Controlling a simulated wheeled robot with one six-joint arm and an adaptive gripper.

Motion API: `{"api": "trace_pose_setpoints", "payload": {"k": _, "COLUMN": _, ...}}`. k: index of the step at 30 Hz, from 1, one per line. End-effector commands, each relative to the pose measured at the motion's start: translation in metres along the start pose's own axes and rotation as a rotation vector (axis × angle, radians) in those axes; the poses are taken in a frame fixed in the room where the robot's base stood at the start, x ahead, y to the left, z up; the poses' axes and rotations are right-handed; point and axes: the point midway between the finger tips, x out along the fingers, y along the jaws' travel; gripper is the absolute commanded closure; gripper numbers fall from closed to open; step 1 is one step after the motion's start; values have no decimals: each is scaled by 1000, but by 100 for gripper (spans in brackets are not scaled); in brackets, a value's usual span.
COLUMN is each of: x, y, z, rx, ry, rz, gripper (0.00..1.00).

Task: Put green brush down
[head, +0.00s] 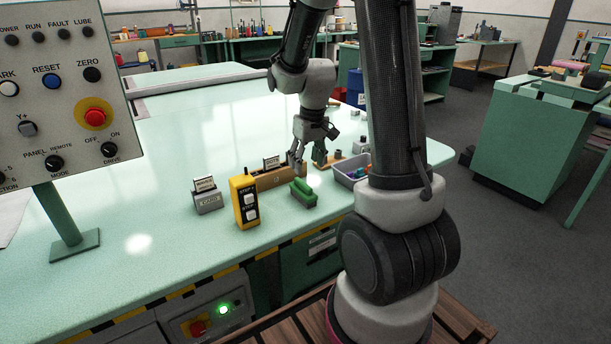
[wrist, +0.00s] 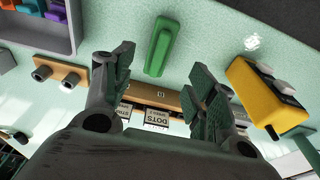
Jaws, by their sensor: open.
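The green brush (head: 303,193) lies on the pale green table near its front edge, just right of the yellow button box. It also shows in the wrist view (wrist: 161,46), top middle, beyond the fingertips and apart from them. My gripper (head: 308,160) is open and empty, a little above and behind the brush in the head view. Its two fingers show in the wrist view (wrist: 160,85) with a wide gap between them. The brush's underside is hidden.
A yellow button box (head: 244,201) stands left of the brush. A brown wooden rack with cards (head: 271,177) lies behind it. A grey bin (head: 347,177) is at right. A grey card holder (head: 207,199) stands left. A control panel (head: 60,85) rises at far left; the table's left middle is clear.

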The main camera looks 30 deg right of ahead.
Motion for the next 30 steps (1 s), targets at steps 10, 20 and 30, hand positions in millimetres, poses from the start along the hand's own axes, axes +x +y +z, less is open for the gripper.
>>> {"api": "trace_pose_setpoints", "payload": {"k": 10, "x": -66, "y": -13, "z": 20, "rx": 1, "ry": 41, "rz": 5, "gripper": 43}}
{"api": "trace_pose_setpoints", "payload": {"k": 20, "x": -178, "y": -50, "z": 129, "rx": 20, "ry": 168, "rz": 9, "gripper": 43}}
{"api": "trace_pose_setpoints", "payload": {"k": 30, "x": -198, "y": -59, "z": 191, "rx": 36, "ry": 223, "rz": 7, "gripper": 43}}
